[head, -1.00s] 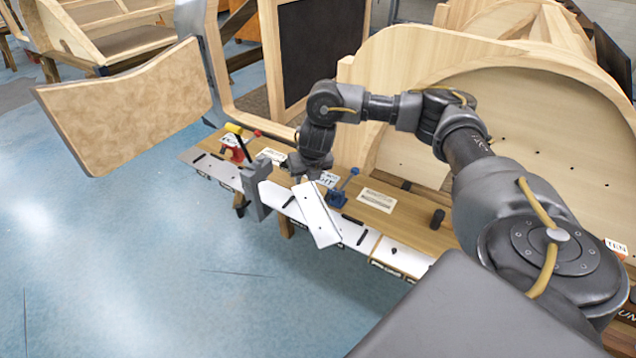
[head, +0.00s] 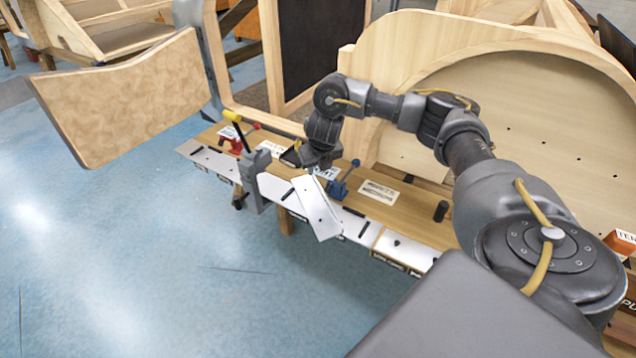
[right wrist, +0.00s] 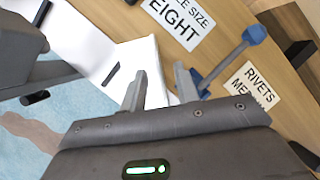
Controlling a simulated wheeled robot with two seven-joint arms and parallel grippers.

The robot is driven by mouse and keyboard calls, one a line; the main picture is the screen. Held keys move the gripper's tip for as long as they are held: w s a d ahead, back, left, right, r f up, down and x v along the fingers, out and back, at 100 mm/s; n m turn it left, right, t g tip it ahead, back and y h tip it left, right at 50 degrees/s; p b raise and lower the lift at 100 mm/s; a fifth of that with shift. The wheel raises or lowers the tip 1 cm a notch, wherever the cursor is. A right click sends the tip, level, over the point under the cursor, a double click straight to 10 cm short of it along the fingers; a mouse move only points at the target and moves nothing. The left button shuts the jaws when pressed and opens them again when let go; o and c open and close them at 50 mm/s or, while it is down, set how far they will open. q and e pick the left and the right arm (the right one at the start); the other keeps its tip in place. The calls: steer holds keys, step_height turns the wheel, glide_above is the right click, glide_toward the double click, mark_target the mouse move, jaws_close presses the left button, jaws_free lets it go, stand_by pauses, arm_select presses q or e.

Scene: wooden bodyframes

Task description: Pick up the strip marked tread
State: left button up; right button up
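A white strip (head: 316,208) lies tilted across the front of the bench, its lower end sticking out past the front edge. I cannot read the word tread on it or anywhere else. In the right wrist view a white sheet surface (right wrist: 140,55) with a dark slot shows beyond and between the fingers. My right gripper (head: 312,166) is low over the bench at the strip's upper end. In the right wrist view my right gripper (right wrist: 160,90) has its two fingers apart; whether they touch the strip is unclear. My left gripper is out of view.
The wooden bench (head: 405,214) carries a grey upright clamp (head: 254,180), a blue-handled tool (head: 342,182), a red tool with a yellow handle (head: 236,140), a dark peg (head: 441,211) and paper labels. Large wooden bodyframes (head: 560,130) stand behind. The blue floor in front is clear.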

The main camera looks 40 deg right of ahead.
mark_target(315, 177)
steer(key=x, duration=0.5)
steer(key=shift+a, duration=0.2)
steer(key=shift+f, duration=0.1)
jaws_close()
